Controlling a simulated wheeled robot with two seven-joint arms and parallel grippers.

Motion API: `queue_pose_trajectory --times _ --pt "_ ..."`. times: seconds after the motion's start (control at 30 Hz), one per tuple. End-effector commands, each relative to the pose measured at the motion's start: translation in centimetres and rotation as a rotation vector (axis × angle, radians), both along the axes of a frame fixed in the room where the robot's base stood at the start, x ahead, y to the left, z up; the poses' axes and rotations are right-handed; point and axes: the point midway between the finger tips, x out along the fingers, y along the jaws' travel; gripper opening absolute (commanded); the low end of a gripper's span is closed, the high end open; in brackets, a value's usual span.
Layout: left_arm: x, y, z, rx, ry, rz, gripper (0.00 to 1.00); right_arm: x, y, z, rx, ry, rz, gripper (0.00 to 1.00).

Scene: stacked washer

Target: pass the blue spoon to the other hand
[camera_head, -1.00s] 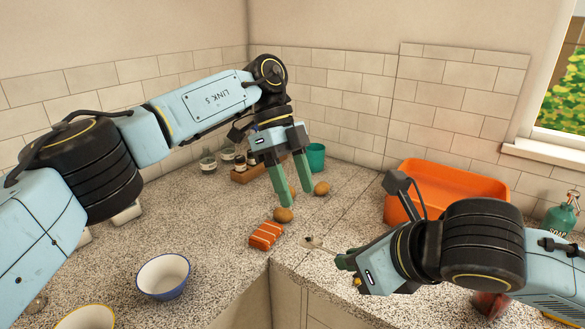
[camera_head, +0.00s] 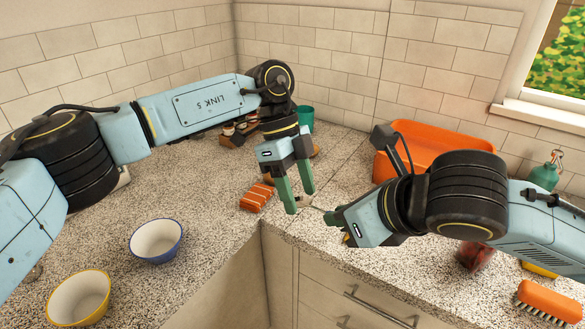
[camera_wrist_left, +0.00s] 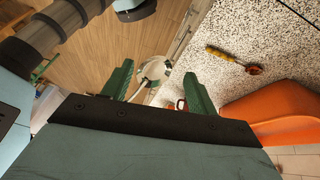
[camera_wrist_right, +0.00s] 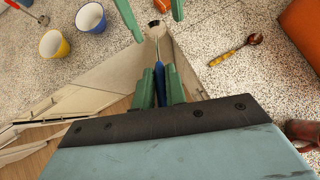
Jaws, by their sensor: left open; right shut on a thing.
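The blue spoon shows in the right wrist view with its blue handle (camera_wrist_right: 160,86) between my right fingers. Its thin metal shaft points away to a dark bowl end (camera_wrist_right: 154,24). My right gripper (camera_head: 333,217) is shut on the handle, above the counter. My left gripper (camera_head: 299,200) points down, open, with the spoon's pale bowl end (camera_head: 304,201) at its fingertips. In the right wrist view, the left fingers (camera_wrist_right: 153,14) stand on either side of the bowl end, apart. The left wrist view shows the open left fingers (camera_wrist_left: 157,82); a pale round shape between them is unclear.
An orange bin (camera_head: 436,155) stands behind the right gripper. A striped orange block (camera_head: 257,196) lies left of the left gripper. A yellow-handled spoon (camera_wrist_right: 237,49) lies on the counter. White-blue (camera_head: 157,240) and yellow (camera_head: 79,297) bowls stand at front left.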

Motion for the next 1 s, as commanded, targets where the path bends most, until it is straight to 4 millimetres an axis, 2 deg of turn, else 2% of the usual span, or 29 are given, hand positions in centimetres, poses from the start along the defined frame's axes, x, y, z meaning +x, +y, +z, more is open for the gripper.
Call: queue_pose_trajectory --times 0.37,0.73,0.77,0.8,0.93,1.0 --pt "-0.17 -0.15 -0.52 0.000 0.000 0.000 0.59 0.01 0.00 0.02 0.000 0.000 0.000 0.00" --pt "-0.07 -0.13 -0.52 0.000 -0.003 0.003 0.12 -0.17 0.14 0.03 0.003 0.001 0.006 0.00" --pt "-0.05 -0.13 -0.51 0.000 -0.004 0.004 0.11 -0.19 0.17 0.03 0.003 0.001 0.007 0.15" --pt "-0.04 -0.13 -0.51 0.000 -0.004 0.004 0.12 -0.20 0.18 0.03 0.003 0.001 0.008 0.20" --pt "-0.04 -0.12 -0.50 0.000 -0.004 0.004 0.11 -0.16 0.14 0.01 0.003 0.001 0.006 0.37" --pt "-0.07 -0.13 -0.49 0.000 -0.003 0.003 0.11 -0.13 0.10 0.01 0.001 0.001 0.005 0.39"
